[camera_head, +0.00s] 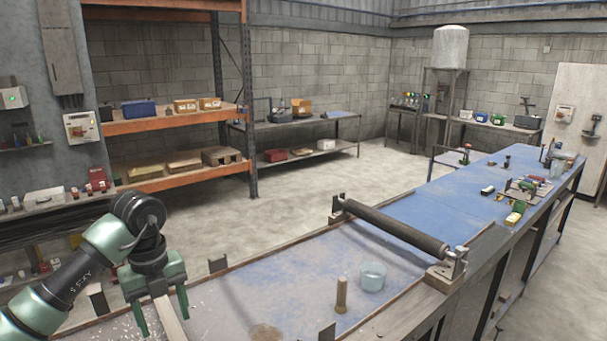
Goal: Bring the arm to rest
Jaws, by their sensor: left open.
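My left arm (72,278) comes in from the lower left. My left gripper (163,318) is open, its green fingers pointing down over the left end of the blue-topped workbench (250,290). A pale strip shows between the fingers; I cannot tell whether they touch it. My right gripper is not in view.
A brown cylinder (341,295) stands upright beside a pale blue cup (373,276) on the bench. A long dark roller (395,228) on end brackets crosses the bench. Small tools (522,190) lie toward the far end. The bench surface right of the gripper is mostly clear.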

